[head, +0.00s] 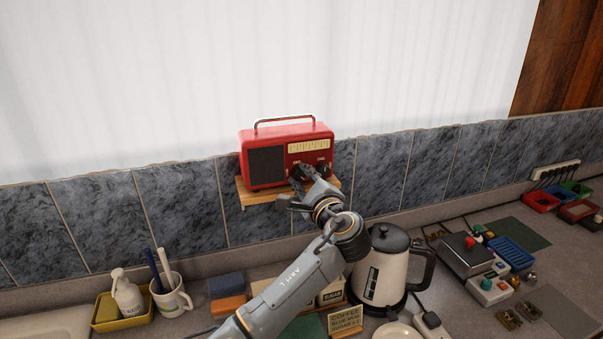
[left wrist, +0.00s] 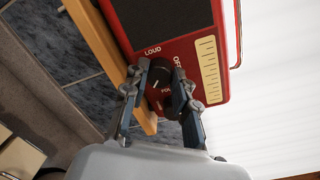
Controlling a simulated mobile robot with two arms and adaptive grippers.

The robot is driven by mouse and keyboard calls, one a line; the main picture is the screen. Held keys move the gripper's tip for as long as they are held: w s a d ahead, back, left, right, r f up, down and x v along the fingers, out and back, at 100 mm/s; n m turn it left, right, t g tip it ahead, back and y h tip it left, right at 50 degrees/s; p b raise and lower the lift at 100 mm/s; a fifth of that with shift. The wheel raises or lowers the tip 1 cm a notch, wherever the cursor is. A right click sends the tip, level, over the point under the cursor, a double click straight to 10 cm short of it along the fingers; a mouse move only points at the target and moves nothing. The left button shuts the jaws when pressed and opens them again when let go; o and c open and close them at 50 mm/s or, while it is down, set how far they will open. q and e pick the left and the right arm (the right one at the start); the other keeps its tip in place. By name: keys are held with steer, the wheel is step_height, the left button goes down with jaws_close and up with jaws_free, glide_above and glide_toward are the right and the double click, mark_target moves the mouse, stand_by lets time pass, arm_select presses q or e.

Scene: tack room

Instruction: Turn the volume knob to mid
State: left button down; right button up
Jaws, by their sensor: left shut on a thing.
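A red radio (head: 317,142) with a dark speaker panel, a pale dial strip and a silver handle stands upright on a wooden shelf on the wall. My left gripper (head: 303,175) is at the lower right of its front. In the left wrist view, my left gripper (left wrist: 158,72) is shut on a dark round knob (left wrist: 159,76), one finger on each side. The knob has a white pointer mark, and the lettering "LOUD" shows beside it. Other lettering is partly hidden by a finger. A second dark knob (head: 323,168) is to the right. My right gripper is not in view.
Below the shelf (head: 262,198), a kettle (head: 385,265) stands on the counter close to my left arm. A yellow tray (head: 107,318) and a mug (head: 172,298) are at the left. Boxes and small trays crowd the right. The wall above the radio is clear.

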arm_select(q)
steer(key=m, duration=0.4)
steer(key=shift+d+f+m, duration=0.1)
steer(key=shift+f+m, duration=0.05)
steer(key=shift+m, duration=1.95)
steer(key=c, duration=1.1)
jaws_free()
steer(key=shift+o, duration=0.2)
steer(key=v, duration=1.2)
steer(key=shift+d+f, duration=0.15)
steer(key=shift+f, duration=0.05)
